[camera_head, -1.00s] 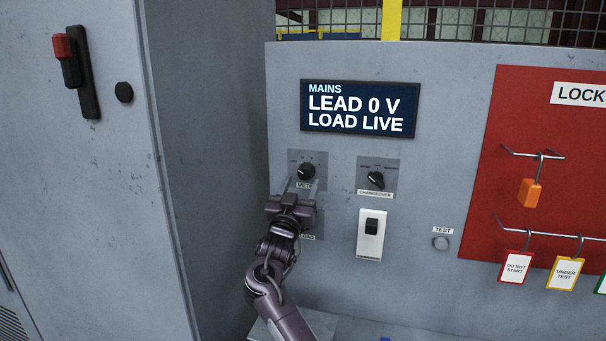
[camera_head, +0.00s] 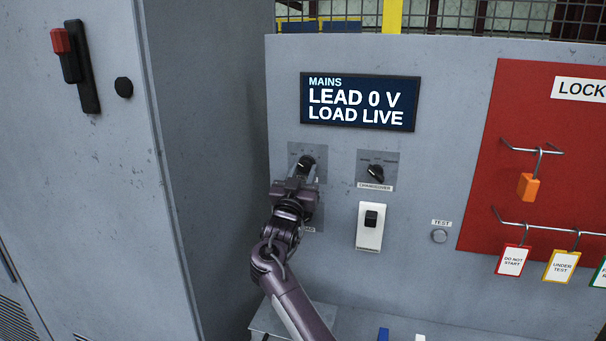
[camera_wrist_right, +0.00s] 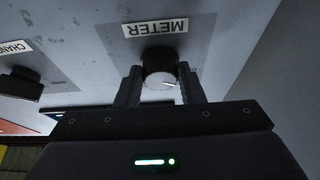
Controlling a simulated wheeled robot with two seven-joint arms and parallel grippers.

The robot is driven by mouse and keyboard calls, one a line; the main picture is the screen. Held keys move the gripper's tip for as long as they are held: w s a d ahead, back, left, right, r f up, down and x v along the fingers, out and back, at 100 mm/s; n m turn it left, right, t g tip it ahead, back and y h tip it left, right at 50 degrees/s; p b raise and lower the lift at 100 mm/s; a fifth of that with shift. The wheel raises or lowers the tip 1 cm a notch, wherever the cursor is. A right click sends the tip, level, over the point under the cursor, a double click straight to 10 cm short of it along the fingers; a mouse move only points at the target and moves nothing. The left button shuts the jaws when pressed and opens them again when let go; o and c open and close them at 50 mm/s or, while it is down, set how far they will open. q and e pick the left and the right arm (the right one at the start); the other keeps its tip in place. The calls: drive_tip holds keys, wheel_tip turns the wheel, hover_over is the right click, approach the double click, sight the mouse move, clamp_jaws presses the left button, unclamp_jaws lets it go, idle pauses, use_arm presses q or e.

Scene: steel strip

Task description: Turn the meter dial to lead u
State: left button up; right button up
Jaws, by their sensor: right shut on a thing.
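The meter dial (camera_head: 306,162) is a black knob on a grey plate below the display, partly hidden by my right gripper in the head view. In the right wrist view the dial (camera_wrist_right: 158,68) sits between the two fingers under the METER label (camera_wrist_right: 155,28), which shows upside down. My right gripper (camera_head: 301,172) is shut on the dial, and its fingers (camera_wrist_right: 160,85) touch it on both sides. The display (camera_head: 359,102) reads MAINS, LEAD 0 V, LOAD LIVE. My left gripper is not in view.
A grey cabinet (camera_head: 90,190) stands close on the left.

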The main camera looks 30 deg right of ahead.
drive_tip(key=shift+f+m+b, duration=0.2)
drive_tip(key=shift+m+b, duration=0.2)
drive_tip(key=shift+b, duration=0.25)
drive_tip(key=m+g+b, duration=0.1)
drive_tip(key=m+b, duration=0.1)
drive_tip(key=b, duration=0.1)
drive_tip(key=m+g+h+b, duration=0.1)
drive_tip(key=m+b, duration=0.1)
drive_tip(key=b, duration=0.1)
drive_tip(key=m+g+b, duration=0.1)
drive_tip(key=m+b, duration=0.1)
drive_tip(key=m, duration=0.1)
drive_tip(key=shift+w+a+h+b, duration=0.25)
drive_tip(key=shift+h+b, duration=0.15)
drive_tip(key=shift+r+m+g+b, duration=0.25)
drive_tip(key=shift+m+g+b, duration=0.8)
drive_tip(key=shift+m, duration=0.55)
drive_tip(key=o, duration=1)
drive_tip(key=shift+r, duration=0.1)
